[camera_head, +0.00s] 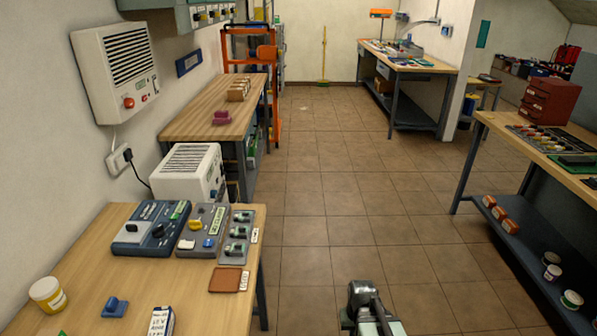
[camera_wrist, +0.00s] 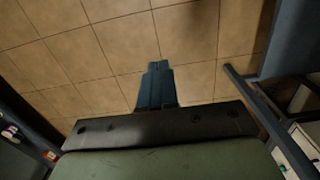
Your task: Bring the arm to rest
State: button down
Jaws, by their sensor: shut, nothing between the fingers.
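My gripper (camera_wrist: 157,68) shows in the wrist view with its two dark blue fingers together, shut and empty. It hangs over the brown tiled floor, clear of any surface. In the head view part of my arm (camera_head: 366,306) shows at the bottom centre, over the floor to the right of the near wooden bench (camera_head: 130,276). My fingers cannot be seen in the head view.
The near bench carries control boxes (camera_head: 151,229), a white jar (camera_head: 47,293) and a brown pad (camera_head: 229,280). Another bench with a red drawer box (camera_head: 549,102) stands right. The tiled aisle (camera_head: 330,190) between is clear. In the wrist view dark furniture (camera_wrist: 262,105) shows at right.

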jog(key=s+f+g, duration=0.3)
jog(key=s+f, duration=0.6)
jog(key=s, duration=0.5)
jog(key=s+f+g, duration=0.3)
jog(key=s+f, duration=0.6)
jog(key=s, duration=0.5)
jog(key=shift+s+f, duration=0.2)
jog(key=shift+f, duration=0.2)
jog(key=c, duration=1.8)
grip_release()
